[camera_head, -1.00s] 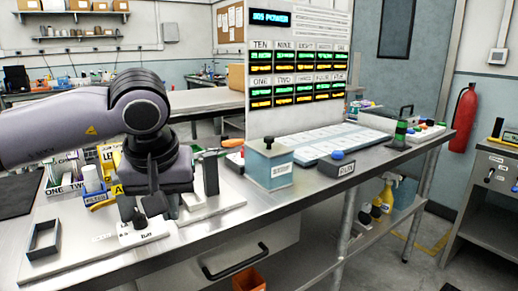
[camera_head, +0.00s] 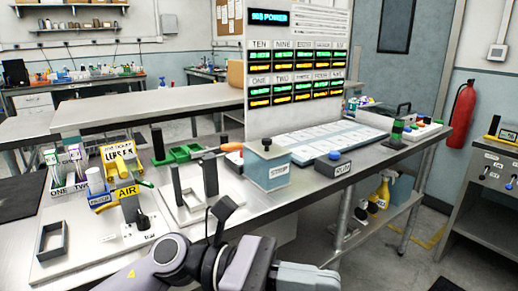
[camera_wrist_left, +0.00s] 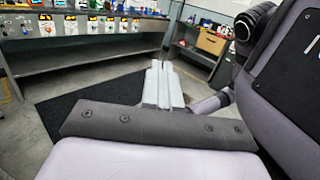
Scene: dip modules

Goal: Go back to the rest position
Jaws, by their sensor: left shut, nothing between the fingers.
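My left arm is folded low at the bottom of the head view, in front of the bench's front edge. Its gripper (camera_head: 312,279) points right there, apart from everything on the bench. In the left wrist view the two pale fingers (camera_wrist_left: 160,66) lie together, shut and empty, above the floor. My right gripper is in neither view.
The steel bench (camera_head: 85,278) holds an AIR switch plate (camera_head: 140,229), a dark square frame (camera_head: 51,239), a yellow bin (camera_head: 119,158), a blue-grey box (camera_head: 268,170) and a display panel (camera_head: 298,125). The wrist view shows open floor and a dark mat (camera_wrist_left: 85,105).

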